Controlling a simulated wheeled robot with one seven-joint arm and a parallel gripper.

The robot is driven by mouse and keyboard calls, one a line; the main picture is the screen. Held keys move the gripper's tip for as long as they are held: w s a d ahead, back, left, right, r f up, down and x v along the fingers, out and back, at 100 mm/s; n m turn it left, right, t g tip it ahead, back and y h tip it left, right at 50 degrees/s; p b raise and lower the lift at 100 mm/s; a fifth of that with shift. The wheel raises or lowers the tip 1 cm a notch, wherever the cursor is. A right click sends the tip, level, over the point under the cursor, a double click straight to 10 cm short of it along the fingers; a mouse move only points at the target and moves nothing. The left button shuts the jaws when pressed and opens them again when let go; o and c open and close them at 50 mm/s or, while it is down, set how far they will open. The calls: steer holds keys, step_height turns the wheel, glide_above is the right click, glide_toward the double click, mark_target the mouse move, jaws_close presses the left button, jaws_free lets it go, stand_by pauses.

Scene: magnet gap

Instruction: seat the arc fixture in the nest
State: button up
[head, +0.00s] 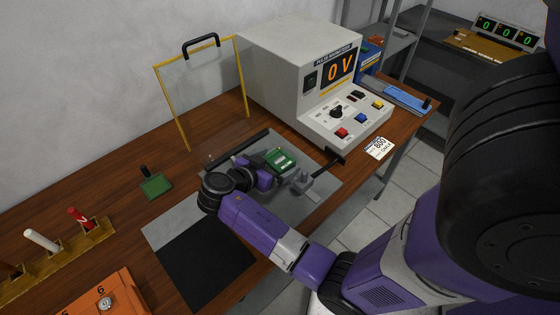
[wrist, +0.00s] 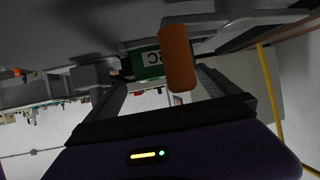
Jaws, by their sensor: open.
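The green arc fixture (head: 281,160), with a pale label, is on the grey plate in front of the white machine. In the wrist view the green block (wrist: 146,62) shows the letters "RC" and lies just beyond my fingers. An orange upright piece (wrist: 178,57) stands in front of it; I cannot tell if it belongs to the fixture. My gripper (wrist: 160,86) is open, its dark fingers either side of the orange piece, with no clear contact. In the head view my wrist hides much around the fixture. I cannot make out the nest for certain; a grey block (head: 300,182) stands beside the fixture.
The white machine (head: 300,75) reads "0 V". A yellow-framed clear guard (head: 158,95) stands at the back. A black mat (head: 205,262), a green plate with a black knob (head: 156,186), a tube rack (head: 60,258) and an orange box (head: 105,295) are on the left.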

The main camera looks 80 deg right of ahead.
steer(key=b+v, duration=0.1)
steer(key=v, duration=0.8)
steer(key=shift+w+a+r+b, duration=0.1)
steer(key=shift+a+b, duration=0.15)
steer(key=shift+b, duration=0.1)
